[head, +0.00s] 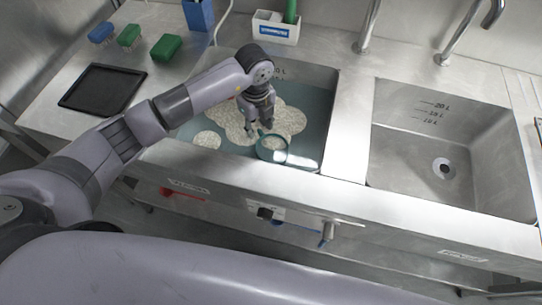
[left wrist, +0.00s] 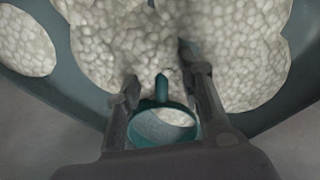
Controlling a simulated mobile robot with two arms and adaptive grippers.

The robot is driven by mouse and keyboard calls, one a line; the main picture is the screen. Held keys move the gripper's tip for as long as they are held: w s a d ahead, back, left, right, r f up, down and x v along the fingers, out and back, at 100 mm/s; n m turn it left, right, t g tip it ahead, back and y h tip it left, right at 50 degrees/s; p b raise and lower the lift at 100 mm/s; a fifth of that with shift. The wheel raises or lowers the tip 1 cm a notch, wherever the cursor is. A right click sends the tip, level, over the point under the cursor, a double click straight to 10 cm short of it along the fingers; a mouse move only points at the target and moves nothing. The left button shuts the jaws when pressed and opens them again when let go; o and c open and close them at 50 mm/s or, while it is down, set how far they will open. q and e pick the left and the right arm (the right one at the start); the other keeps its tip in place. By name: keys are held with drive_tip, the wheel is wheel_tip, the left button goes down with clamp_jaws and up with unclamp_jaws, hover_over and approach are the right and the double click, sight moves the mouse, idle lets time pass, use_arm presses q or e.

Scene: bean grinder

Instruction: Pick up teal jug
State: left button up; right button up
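The teal jug (head: 272,154) is in the left sink near its front wall, amid water and pale foam. In the left wrist view the jug (left wrist: 161,143) appears as a round rim with a handle pointing away from the palm. My left gripper (head: 261,124) reaches down into the sink just behind the jug. In the left wrist view its fingers (left wrist: 163,80) are apart, one on each side of the handle, with visible gaps; I see no grip. The jug's lower part is hidden. My right gripper is not in view.
The left sink's front edge (head: 240,167) is close to the jug. The right sink (head: 445,150) is empty. Brushes, a black tray (head: 102,88), a blue holder (head: 199,14) and a white caddy (head: 276,28) stand on the counter. Faucets rise behind the sinks.

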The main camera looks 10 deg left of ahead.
sight(269, 154)
use_arm(q)
drive_tip(key=f, duration=0.5)
drive_tip(key=shift+w+a, duration=0.1)
drive_tip(key=shift+w, duration=0.15)
drive_tip(key=shift+c, duration=0.5)
clamp_jaws()
